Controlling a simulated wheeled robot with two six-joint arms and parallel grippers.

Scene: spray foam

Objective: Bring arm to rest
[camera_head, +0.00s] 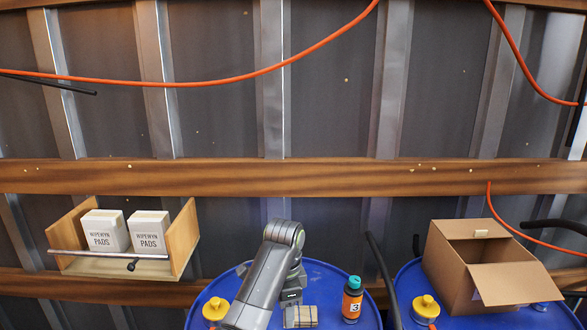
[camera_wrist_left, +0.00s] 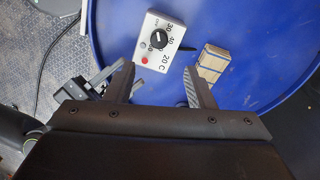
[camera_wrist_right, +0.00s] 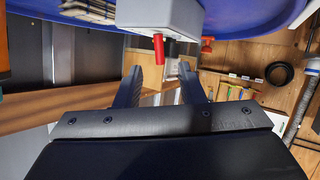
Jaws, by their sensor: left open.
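My left arm (camera_head: 268,275) reaches over a blue drum in the head view; its gripper jaws are not clear there. In the left wrist view my left gripper (camera_wrist_left: 159,85) is open, with nothing between its fingers. Beyond the fingers a white dial box (camera_wrist_left: 160,42) marked in degrees C sits on the blue drum (camera_wrist_left: 262,30), apart from them. My right gripper (camera_wrist_right: 160,86) shows in the right wrist view with its fingers apart and empty. My right arm cannot be made out in the head view.
Yellow-topped cans (camera_head: 215,309) (camera_head: 426,307) stand at either side. An open cardboard box (camera_head: 475,270) is at right. A wooden shelf (camera_head: 185,240) holds two white boxes (camera_head: 149,232).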

